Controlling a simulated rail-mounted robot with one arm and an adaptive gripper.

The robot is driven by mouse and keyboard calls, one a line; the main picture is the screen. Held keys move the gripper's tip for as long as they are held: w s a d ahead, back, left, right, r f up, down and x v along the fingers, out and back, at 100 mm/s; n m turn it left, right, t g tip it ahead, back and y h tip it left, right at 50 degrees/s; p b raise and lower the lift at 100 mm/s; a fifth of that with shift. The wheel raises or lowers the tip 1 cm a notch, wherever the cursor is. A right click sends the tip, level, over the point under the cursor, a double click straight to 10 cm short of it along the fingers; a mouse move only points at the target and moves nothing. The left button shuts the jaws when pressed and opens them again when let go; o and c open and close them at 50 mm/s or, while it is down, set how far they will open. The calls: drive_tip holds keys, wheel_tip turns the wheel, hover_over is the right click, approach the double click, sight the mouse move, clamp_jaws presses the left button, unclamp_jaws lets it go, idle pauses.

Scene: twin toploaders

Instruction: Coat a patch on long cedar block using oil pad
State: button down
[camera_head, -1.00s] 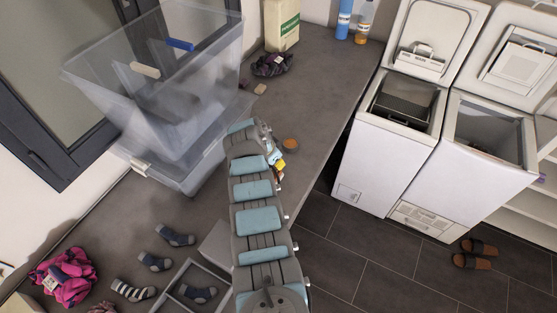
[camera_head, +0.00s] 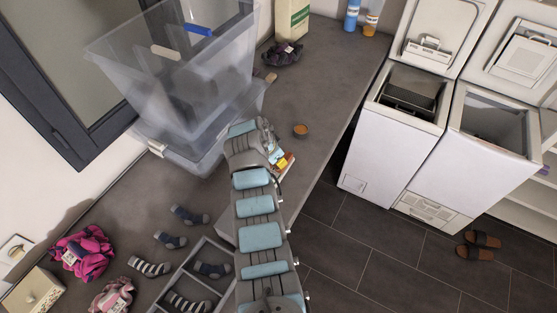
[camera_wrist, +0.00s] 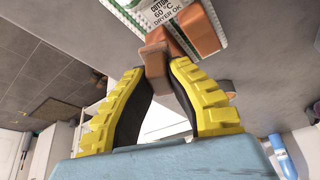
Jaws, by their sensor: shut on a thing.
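In the wrist view, my gripper (camera_wrist: 158,90) has yellow-backed fingers shut on a small brown block (camera_wrist: 155,62). I cannot tell for sure whether this is the oil pad. Just beyond its tip, longer reddish-brown blocks (camera_wrist: 201,28) lie on or against a printed laundry card (camera_wrist: 158,14). The held block overlaps one of them in the picture; contact is unclear. In the head view, my gripper (camera_head: 283,160) is low over the counter, with the blocks mostly hidden beside it. A small round orange-brown dish (camera_head: 300,130) sits beyond it.
A clear bin stack (camera_head: 185,80) stands left of my arm on the counter (camera_head: 325,75). Socks (camera_head: 190,215) and a grey divided box (camera_head: 205,268) lie nearer. Two open toploaders (camera_head: 395,140) stand right, past the counter edge. The counter beyond the dish is mostly clear.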

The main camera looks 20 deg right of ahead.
drive_tip(key=shift+s+a, duration=0.2)
drive_tip(key=shift+a, duration=0.1)
drive_tip(key=shift+s+a+f, duration=0.15)
drive_tip(key=shift+s+f, duration=0.05)
drive_tip(key=shift+f, duration=0.05)
drive_tip(key=shift+w+d+r+p, duration=0.15)
drive_tip(key=shift+r+p, duration=0.05)
drive_tip(key=shift+r, duration=0.35)
drive_tip(key=shift+w+d+r+p, duration=0.1)
drive_tip(key=shift+w+r+p, duration=0.1)
drive_tip(key=shift+r, duration=0.35)
drive_tip(key=shift+r+p, duration=0.3)
drive_tip(key=shift+r, duration=1.85)
drive_tip(key=shift+s+r, duration=0.1)
drive_tip(key=shift+r, duration=0.15)
drive_tip(key=shift+a, duration=0.15)
